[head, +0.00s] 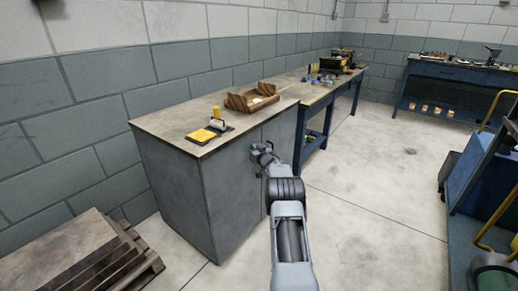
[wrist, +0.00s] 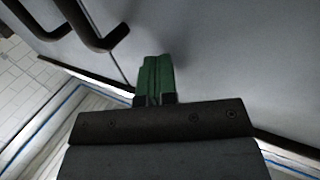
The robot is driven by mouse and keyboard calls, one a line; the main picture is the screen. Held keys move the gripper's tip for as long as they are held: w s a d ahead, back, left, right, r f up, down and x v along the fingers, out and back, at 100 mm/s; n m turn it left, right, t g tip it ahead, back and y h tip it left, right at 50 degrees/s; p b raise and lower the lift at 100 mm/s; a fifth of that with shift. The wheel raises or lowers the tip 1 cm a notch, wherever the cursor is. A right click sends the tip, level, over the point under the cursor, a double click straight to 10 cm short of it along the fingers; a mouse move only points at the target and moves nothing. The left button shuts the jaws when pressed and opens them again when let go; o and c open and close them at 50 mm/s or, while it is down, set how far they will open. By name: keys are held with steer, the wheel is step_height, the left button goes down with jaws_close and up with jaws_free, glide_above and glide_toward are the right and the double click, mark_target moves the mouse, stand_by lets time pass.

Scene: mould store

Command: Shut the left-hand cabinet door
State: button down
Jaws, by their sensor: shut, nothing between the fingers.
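The grey cabinet (head: 175,195) stands against the wall. Its left-hand door (head: 232,190) looks flush or nearly flush with the front; a small gap cannot be ruled out. My gripper (head: 262,150) is at the upper part of the cabinet front, and my arm hides part of that front. In the wrist view, my gripper's green fingers (wrist: 155,72) are shut and empty, close to a grey door panel (wrist: 225,55). I cannot tell whether they touch it. Two dark bar handles (wrist: 92,28) show side by side at the upper left of that view.
Stacked boards on a pallet (head: 80,262) lie at the lower left. A blue cart (head: 470,190) stands right. The middle floor is clear.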

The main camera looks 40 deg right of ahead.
steer(key=shift+w+a+r, duration=0.2)
steer(key=shift+w+r, duration=0.1)
steer(key=shift+r, duration=0.4)
steer(key=s+d+f+p, duration=0.1)
steer(key=s+d, duration=0.2)
steer(key=s, duration=0.4)
steer(key=s+d+p, duration=0.1)
steer(key=s+d, duration=0.1)
steer(key=s, duration=0.5)
steer(key=s+a+r+m+g+h+p, duration=0.1)
steer(key=a+r+g+p, duration=0.2)
steer(key=a+r+p, duration=0.6)
steer(key=s+a+r+g+h+p, duration=0.1)
steer(key=a+r+g+p, duration=0.15)
steer(key=a+r, duration=0.85)
steer(key=s+a+r+n+g+y+p, duration=0.1)
steer(key=s+a+r+g+p, duration=0.3)
steer(key=s+a, duration=0.6)
steer(key=s+a+r+n+g+y+p, duration=0.1)
steer(key=s+a+r+g+y+p, duration=0.2)
steer(key=s+a+r+p, duration=0.6)
steer(key=s+a+g, duration=0.1)
steer(key=s+a, duration=0.1)
steer(key=s, duration=0.6)
steer(key=shift+s+n+y, duration=0.35)
steer(key=shift+n+y, duration=0.05)
steer(key=shift+g, duration=0.25)
